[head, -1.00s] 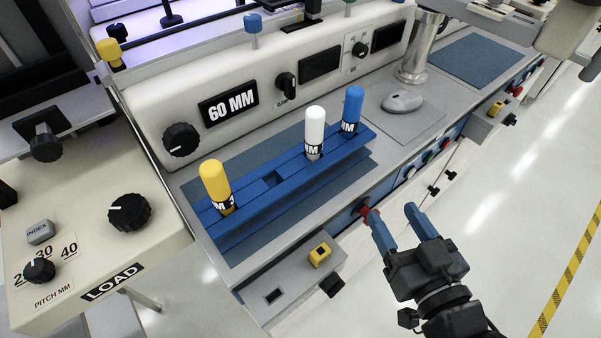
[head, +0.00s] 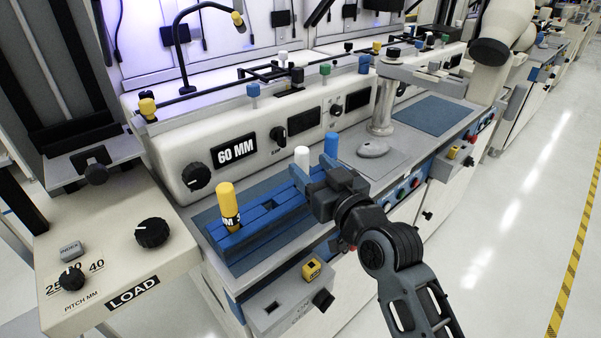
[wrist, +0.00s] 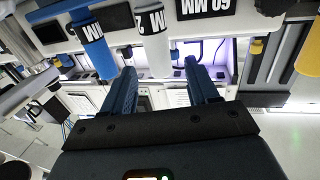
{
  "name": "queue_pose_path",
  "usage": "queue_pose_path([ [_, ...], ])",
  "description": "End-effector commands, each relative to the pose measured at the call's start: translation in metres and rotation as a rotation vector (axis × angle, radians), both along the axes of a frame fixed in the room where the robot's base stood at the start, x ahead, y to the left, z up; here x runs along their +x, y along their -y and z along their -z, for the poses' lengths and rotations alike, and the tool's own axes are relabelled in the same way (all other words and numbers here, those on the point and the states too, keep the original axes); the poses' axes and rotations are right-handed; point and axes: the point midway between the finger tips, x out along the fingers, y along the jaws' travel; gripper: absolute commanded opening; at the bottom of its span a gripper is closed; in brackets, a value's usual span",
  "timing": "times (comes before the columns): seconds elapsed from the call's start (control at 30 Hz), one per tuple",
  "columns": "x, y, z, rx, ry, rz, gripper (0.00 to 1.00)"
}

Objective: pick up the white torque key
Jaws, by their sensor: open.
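The white torque key (head: 302,157) stands upright in the blue rack (head: 262,238), its lower part hidden behind my gripper in the head view. My gripper (head: 313,170) is open in front of it at the rack's right part. In the wrist view the white key (wrist: 156,48) shows just beyond and between the two blue fingertips (wrist: 159,68). I see no grip on it. The blue key (head: 331,144) stands to its right, partly behind the gripper. The yellow key (head: 228,203) stands at the rack's left end.
The bonder's white panel with a "60 MM" display (head: 235,150) rises behind the rack. A grey rounded object (head: 372,148) lies on the bench to the right. The LOAD unit (head: 130,250) is at left. The floor at right is clear.

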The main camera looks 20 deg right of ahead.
Motion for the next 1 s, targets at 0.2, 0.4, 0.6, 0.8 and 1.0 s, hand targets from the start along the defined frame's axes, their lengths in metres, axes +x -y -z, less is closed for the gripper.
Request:
queue_pose_path([
  [0.2, 0.031, -0.003, -0.004, 0.001, 0.001, -0.001, 0.59],
  [0.4, 0.047, -0.005, -0.001, 0.001, 0.0, 0.0, 0.59],
  [0.6, 0.048, -0.005, 0.0, 0.001, 0.0, 0.0, 0.59],
  [0.8, 0.048, -0.005, 0.0, 0.001, 0.0, 0.0, 0.43],
  [1.0, 0.048, -0.005, 0.0, 0.001, 0.0, 0.0, 0.24],
])
